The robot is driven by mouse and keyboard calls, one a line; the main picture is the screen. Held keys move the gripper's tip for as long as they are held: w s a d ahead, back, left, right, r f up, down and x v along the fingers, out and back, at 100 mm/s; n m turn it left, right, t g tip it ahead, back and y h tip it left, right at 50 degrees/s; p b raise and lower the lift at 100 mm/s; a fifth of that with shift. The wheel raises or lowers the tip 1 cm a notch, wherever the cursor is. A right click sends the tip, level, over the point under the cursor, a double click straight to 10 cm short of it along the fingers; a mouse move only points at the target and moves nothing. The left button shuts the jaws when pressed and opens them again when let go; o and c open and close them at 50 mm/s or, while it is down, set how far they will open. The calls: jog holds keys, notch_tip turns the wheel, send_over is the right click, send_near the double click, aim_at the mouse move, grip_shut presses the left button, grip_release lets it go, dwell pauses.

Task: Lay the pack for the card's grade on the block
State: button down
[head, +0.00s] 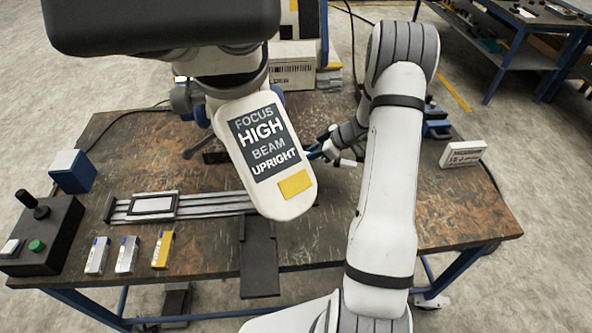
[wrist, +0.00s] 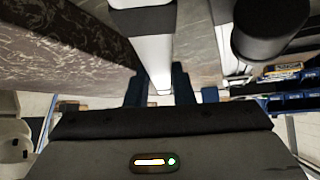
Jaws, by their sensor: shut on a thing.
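Three small packs stand in a row at the table's front left: two white ones with blue ends, the left pack (head: 97,255) and the middle pack (head: 127,254), and a yellow pack (head: 163,249). A white card (head: 463,154) with print too small to read stands at the right. My gripper (head: 316,151) is partly hidden behind the white microscope arm. In the wrist view my gripper (wrist: 158,88) is shut on a white bar-like part (wrist: 150,48), apparently of the microscope arm.
The microscope arm's panel (head: 263,150) reads FOCUS HIGH BEAM UPRIGHT above a yellow patch. A grey rail (head: 215,203) with a white framed plate (head: 152,205) lies beneath. A control box (head: 40,236) with a joystick is at the left. The table's right front is clear.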

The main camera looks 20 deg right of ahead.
aim_at(338, 160)
jog(key=shift+f, duration=3.2)
jog(key=shift+f, duration=0.1)
jog(key=c, duration=1.3)
grip_release()
jog(key=shift+o, duration=0.2)
jog(key=shift+o, duration=0.5)
jog(key=v, duration=1.1)
jog(key=shift+s+d+r+b, duration=0.1)
jog(key=shift+r+b, duration=0.2)
jog(key=shift+b, duration=0.1)
jog(key=x, duration=0.4)
jog(key=shift+s+a+f, duration=0.1)
jog(key=shift+a+f, duration=0.1)
jog(key=shift+a, duration=0.25)
jog(key=shift+w+d+p+x, duration=0.15)
jog(key=shift+p+x, duration=0.15)
jog(key=shift+x, duration=1.5)
jog(key=shift+w+d+p+x, duration=0.15)
jog(key=shift+p+x, duration=0.1)
jog(key=shift+x, duration=1.55)
